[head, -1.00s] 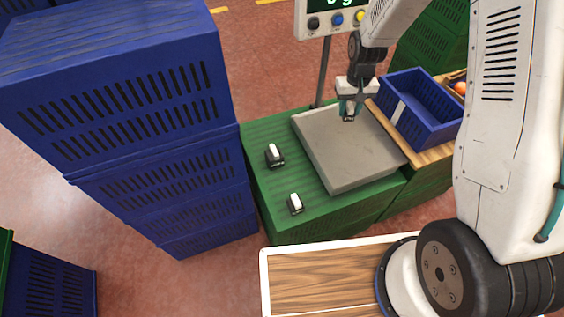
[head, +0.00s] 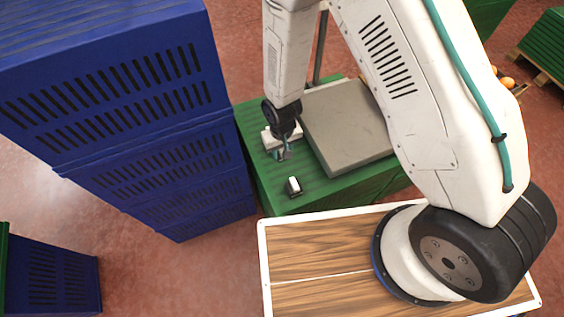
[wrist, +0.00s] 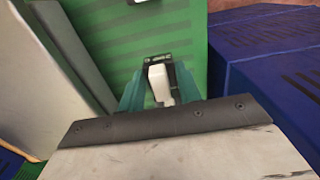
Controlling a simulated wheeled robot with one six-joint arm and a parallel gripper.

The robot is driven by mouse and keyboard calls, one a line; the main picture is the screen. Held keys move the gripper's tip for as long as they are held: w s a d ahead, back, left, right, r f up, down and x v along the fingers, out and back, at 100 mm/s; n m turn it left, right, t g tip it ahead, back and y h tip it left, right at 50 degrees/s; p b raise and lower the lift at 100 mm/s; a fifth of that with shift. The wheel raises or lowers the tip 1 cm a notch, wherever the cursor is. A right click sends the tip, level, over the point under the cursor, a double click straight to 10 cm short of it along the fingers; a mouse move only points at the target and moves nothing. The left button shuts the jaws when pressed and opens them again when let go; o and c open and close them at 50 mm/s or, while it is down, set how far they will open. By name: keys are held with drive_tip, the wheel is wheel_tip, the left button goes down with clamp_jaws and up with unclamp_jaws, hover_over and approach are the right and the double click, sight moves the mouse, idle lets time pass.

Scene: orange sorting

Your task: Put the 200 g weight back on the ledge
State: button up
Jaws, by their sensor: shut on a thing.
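My gripper (head: 283,155) is low over the green ledge (head: 262,182), left of the grey scale plate. In the wrist view, the teal fingers of my gripper (wrist: 159,92) are closed around a small weight (wrist: 159,76) with a white top and dark parts. I take it as the 200 g weight; its marking is too small to read. I cannot tell whether it touches the ledge. Another black and white weight (head: 294,186) stands on the ledge nearer to me, and its edge shows at the top of the wrist view.
The scale plate (head: 347,130) lies close to the right of my gripper. Tall stacked blue crates (head: 150,145) stand to the left. A wood-topped surface (head: 315,250) is in front. Bare green ledge shows between the near weight and my gripper.

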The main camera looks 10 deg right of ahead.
wheel_tip(320, 180, down, 7)
drive_tip(key=shift+r, duration=0.15)
idle(0.4)
drive_tip(key=o, duration=1.2)
wheel_tip(320, 180, up, 12)
drive_tip(key=shift+r, duration=0.1)
